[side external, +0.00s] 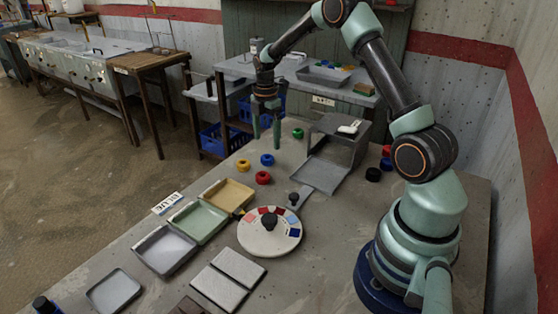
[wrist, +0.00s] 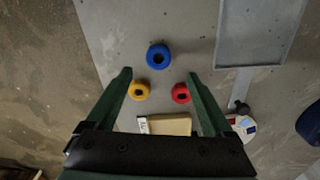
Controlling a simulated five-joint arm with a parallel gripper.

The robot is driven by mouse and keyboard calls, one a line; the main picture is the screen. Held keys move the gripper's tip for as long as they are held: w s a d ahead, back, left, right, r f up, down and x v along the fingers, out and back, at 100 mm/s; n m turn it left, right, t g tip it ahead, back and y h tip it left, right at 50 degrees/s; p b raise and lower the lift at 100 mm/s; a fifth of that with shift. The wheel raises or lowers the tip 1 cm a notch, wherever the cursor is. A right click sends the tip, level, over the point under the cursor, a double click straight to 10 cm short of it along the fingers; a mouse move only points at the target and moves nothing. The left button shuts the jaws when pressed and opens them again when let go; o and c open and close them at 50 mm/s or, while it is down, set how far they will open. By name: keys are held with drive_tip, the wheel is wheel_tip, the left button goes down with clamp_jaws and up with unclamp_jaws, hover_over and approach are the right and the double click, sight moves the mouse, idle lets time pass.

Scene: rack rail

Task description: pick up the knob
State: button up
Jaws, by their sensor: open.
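Two dark knob shapes show in the side view: a dark knob (side external: 293,197) at the end of a short grey strip from the open grey box, and a black knob (side external: 269,219) on the round dial (side external: 255,237). I cannot tell which one the task names. In the wrist view a dark knob (wrist: 241,106) shows at the strip's end, right of my right finger. My gripper (side external: 266,143) is open and empty, pointing down above the table. In the wrist view my gripper (wrist: 160,75) has its fingers wide apart, with nothing between them at their height.
Blue (side external: 267,160), yellow (side external: 243,166) and red (side external: 263,178) rings lie below my gripper; a green ring (side external: 297,133) lies behind. The grey box (side external: 337,150) stands right. Shallow trays (side external: 197,222) line the left side. A black ring (side external: 373,174) lies near my base.

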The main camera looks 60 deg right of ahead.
sight(267, 157)
drive_tip(key=shift+w+d+f, duration=0.1)
drive_tip(key=shift+d+f, duration=0.05)
drive_tip(key=shift+f, duration=3.25)
clamp_jaws()
drive_tip(key=shift+r, duration=0.1)
wheel_tip(267, 157, up, 20)
